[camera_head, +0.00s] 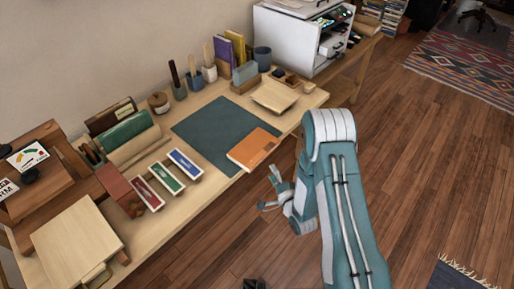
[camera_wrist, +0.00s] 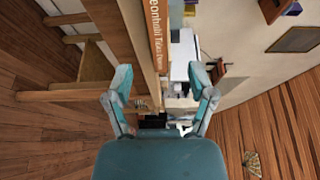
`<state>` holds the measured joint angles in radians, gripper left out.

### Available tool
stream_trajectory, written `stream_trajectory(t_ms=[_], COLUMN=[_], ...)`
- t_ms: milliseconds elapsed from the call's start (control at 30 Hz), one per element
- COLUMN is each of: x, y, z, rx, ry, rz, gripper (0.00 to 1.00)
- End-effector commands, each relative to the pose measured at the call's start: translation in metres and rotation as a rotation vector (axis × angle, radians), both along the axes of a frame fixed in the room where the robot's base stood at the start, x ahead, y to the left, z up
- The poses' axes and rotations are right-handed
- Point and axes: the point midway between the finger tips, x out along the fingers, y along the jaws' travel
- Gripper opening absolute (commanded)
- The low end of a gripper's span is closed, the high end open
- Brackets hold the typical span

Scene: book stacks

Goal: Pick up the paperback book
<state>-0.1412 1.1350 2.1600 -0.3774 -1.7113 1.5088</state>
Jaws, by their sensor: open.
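The paperback book (camera_head: 253,149) is orange and lies flat on the dark mat at the front edge of the desk. In the wrist view an orange spine with white lettering (camera_wrist: 158,35) shows at the top, above the space between the fingers. My gripper (camera_head: 269,190) is open and empty. In the head view it hangs off the desk's front edge, below and slightly right of the book, apart from it. The wrist view shows the two teal fingers (camera_wrist: 160,100) spread with a gap between them.
The wooden desk (camera_head: 200,205) holds a dark mat (camera_head: 205,125), three coloured blocks (camera_head: 166,176) left of the book and a wooden tray (camera_head: 275,96) behind it. Pots, books and a white printer (camera_head: 290,40) stand farther back. The wooden floor (camera_head: 420,150) at right is mostly clear.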

Motion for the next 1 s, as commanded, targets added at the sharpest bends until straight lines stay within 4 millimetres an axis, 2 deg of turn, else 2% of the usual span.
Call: stream_trajectory(t_ms=[100, 333, 600, 900, 933, 967, 1000], x=[0.018, 0.036, 0.07, 0.075, 0.075, 0.075, 0.075], y=[0.005, 0.007, 0.031, 0.033, 0.032, 0.031, 0.03], z=[0.001, 0.001, -0.003, -0.003, -0.003, -0.003, -0.002], rx=[0.004, 0.013, 0.005, 0.007, 0.008, 0.009, 0.009], ry=[-0.003, -0.001, -0.002, 0.0, 0.0, 0.0, 0.0], rz=[-0.001, -0.003, -0.001, -0.002, -0.002, -0.003, -0.003], gripper=[0.71, 0.71, 0.71, 0.71, 0.63, 0.5, 0.32])
